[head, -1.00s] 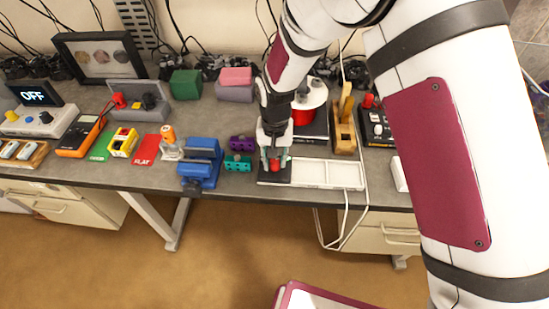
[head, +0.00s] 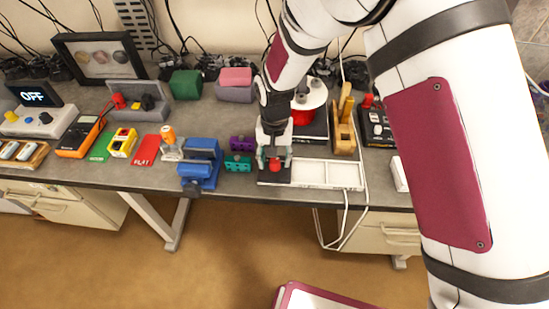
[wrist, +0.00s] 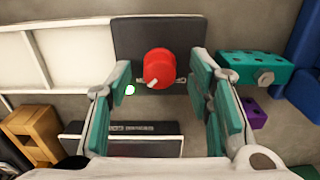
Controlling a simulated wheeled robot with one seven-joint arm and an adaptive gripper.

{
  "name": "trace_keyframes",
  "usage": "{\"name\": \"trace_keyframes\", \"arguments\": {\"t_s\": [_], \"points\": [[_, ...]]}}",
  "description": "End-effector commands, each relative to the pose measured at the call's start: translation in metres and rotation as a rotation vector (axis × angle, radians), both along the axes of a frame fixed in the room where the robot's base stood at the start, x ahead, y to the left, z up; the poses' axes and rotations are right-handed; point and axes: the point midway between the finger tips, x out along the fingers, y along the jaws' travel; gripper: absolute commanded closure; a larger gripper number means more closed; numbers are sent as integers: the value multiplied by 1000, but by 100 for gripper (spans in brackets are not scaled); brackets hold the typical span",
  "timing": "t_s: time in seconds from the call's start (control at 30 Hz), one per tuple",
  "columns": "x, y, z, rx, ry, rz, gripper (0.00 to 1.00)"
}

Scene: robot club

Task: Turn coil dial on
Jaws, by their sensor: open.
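The coil dial is a round red knob (wrist: 159,66) on a black base (wrist: 147,30), near the front edge of the bench. It also shows in the head view as a small red knob (head: 275,166) below my gripper (head: 274,153). A white pointer mark on the knob slants to the lower left in the wrist view, towards a lit green light (wrist: 130,90) beside the base. My gripper (wrist: 160,78) is open and empty. Its teal-padded fingers stand on either side of the knob, with gaps between them and it.
A white compartment tray (head: 328,175) adjoins the dial base on the right. A teal block (head: 238,163), a purple block (head: 242,144) and a blue vise (head: 200,165) stand to the left. A wooden block (head: 345,130) and a red-and-white round device (head: 308,104) stand behind.

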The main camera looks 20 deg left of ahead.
Motion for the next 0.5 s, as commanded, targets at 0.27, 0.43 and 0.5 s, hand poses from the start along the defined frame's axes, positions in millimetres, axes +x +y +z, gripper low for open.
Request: {"name": "trace_keyframes", "arguments": {"t_s": [0.27, 0.43, 0.5], "points": [[1, 1, 49, 3, -3, 0, 53], [0, 1, 83, 3, -2, 0, 53], [0, 0, 93, 1, -2, 0, 53]]}}
